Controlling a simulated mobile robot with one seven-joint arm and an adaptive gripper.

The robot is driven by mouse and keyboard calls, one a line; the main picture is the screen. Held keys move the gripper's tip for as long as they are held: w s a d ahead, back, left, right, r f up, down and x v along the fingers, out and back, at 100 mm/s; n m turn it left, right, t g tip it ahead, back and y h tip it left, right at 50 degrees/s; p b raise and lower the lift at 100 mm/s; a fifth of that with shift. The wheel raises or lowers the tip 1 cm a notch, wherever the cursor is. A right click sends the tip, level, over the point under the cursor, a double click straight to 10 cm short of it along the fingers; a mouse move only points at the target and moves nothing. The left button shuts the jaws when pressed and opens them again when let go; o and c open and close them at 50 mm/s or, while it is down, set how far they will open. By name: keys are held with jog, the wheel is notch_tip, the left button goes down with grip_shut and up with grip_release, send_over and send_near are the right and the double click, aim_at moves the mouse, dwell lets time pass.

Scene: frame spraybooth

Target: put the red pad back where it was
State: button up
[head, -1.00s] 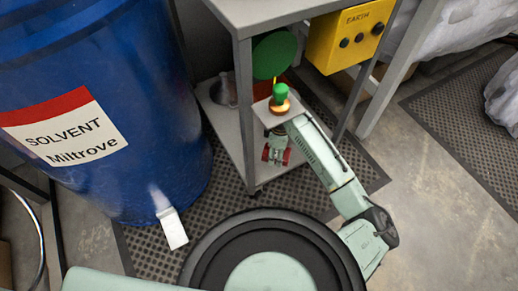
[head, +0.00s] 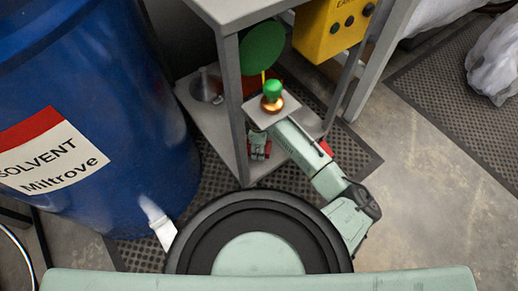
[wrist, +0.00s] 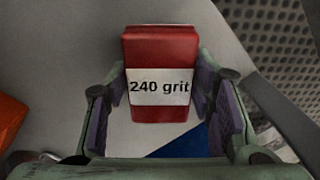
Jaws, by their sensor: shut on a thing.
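The red pad (wrist: 160,52) with a white "240 grit" label is in the middle of the wrist view. My gripper (wrist: 162,92) has a finger on each side of it and is shut on it. In the head view my gripper (head: 260,150) is low beside the front post of the grey shelf unit (head: 235,95), near its lower shelf (head: 205,115). Only small bits of red show there, and my arm hides part of the shelf. I cannot tell whether the pad touches the surface below it.
A green disc (head: 263,46) and a yellow EARTH box (head: 330,28) are near the top. An orange thing (wrist: 10,122) is left of the pad.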

notch_tip(320, 180, down, 2)
jog(key=shift+f, duration=0.1)
jog(key=o, duration=1)
notch_tip(320, 180, up, 12)
jog(key=shift+r+p, duration=0.1)
jog(key=shift+p, duration=1)
